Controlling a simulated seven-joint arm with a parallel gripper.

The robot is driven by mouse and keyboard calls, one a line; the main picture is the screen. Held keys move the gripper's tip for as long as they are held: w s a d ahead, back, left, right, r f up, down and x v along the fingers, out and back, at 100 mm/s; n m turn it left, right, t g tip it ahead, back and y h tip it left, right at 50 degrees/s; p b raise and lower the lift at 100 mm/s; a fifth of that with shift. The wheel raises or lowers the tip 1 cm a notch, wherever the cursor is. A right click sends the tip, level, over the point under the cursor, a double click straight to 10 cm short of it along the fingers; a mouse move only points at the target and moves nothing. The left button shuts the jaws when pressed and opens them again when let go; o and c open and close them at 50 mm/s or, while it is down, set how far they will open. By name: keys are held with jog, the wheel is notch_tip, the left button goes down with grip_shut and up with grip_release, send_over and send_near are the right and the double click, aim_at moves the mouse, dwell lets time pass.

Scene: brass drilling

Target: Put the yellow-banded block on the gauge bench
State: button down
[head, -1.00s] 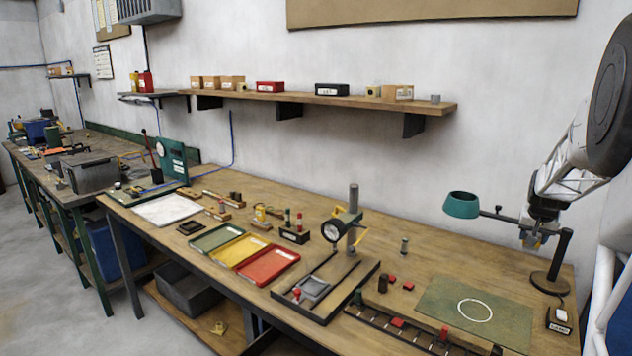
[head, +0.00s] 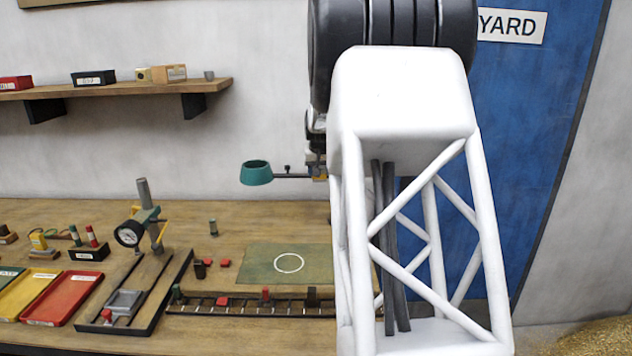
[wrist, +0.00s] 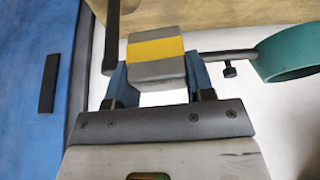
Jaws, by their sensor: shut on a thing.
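The yellow-banded block (wrist: 156,50), grey with a yellow stripe across it, shows in the wrist view between the blue fingers of my gripper (wrist: 159,70). My gripper is shut on it. The wooden bench (head: 270,220) carries a dial gauge (head: 129,233) on a stand over a black-framed fixture (head: 180,270).
A green mat (head: 252,262) with a white ring, a black rail (head: 250,311) and small red pieces lie on the bench. A blue door (head: 560,120) stands behind.

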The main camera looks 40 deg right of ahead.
notch_tip(320, 180, up, 13)
jog(key=w+a, duration=0.7)
jog(key=a, duration=0.5)
jog(key=w+a, duration=0.6)
jog(key=a, duration=0.7)
jog(key=w+a, duration=0.7)
jog(key=a, duration=0.5)
jog(key=a+m, duration=0.1)
jog(key=a, duration=4)
notch_tip(320, 180, down, 27)
jog(key=shift+a+r, duration=0.2)
jog(key=shift+a, duration=0.1)
jog(key=shift+f, duration=0.2)
jog(key=shift+f, duration=3.2)
